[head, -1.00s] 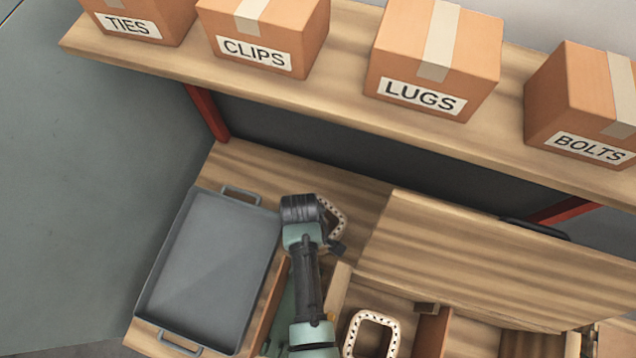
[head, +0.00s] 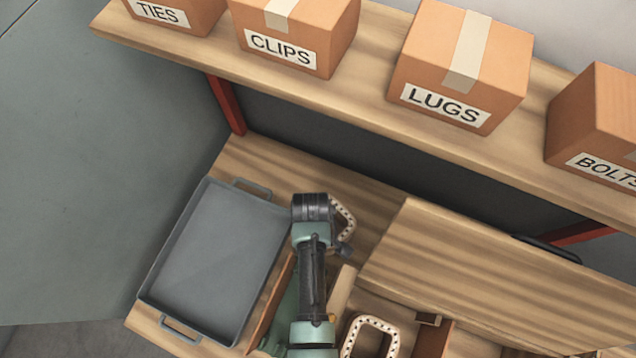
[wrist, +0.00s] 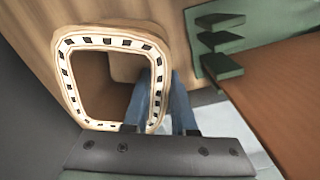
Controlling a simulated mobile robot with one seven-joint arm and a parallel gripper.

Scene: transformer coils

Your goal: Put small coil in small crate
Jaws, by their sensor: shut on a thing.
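My gripper (wrist: 168,105) is shut on a pale, frame-shaped coil with dark slots along its rim (wrist: 67,75); the blue fingers close on one side of it. In the head view the held coil (head: 346,219) shows partly behind my wrist, over the wooden bench. My arm hides its near side. A second pale coil (head: 370,318) lies lower down, inside a wooden-walled crate (head: 340,291), cut off by the bottom edge. I cannot tell which container is the small crate.
A grey tray (head: 212,268) with handles stands empty left of my arm. A wooden panel (head: 490,265) with a dark handle lies to the right. Above, a shelf (head: 350,100) holds cardboard boxes, including the LUGS box (head: 465,65). A green stepped part (wrist: 220,40) shows in the wrist view.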

